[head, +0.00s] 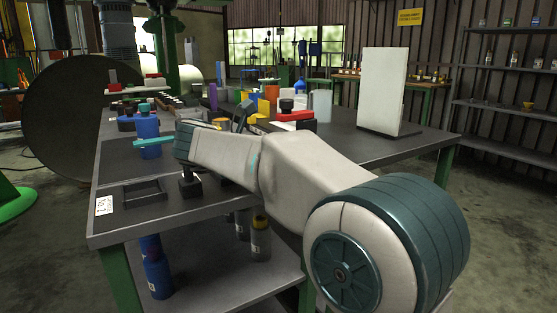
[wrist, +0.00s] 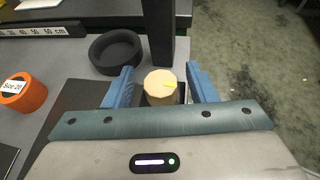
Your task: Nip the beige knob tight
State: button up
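In the head view I cannot make out the knob, and my arm reaches over the table's near part.
In the wrist view a black post (wrist: 161,35) stands just beyond the knob, and a black round dish (wrist: 115,52) lies to its left. An orange cylinder (wrist: 23,93) stands further left. In the head view a blue bottle (head: 148,122) and a white panel (head: 384,90) stand on the table.

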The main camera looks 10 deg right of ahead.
jog(key=p+v, duration=0.4)
jog(key=v, duration=1)
jog(key=shift+w+d, duration=0.1)
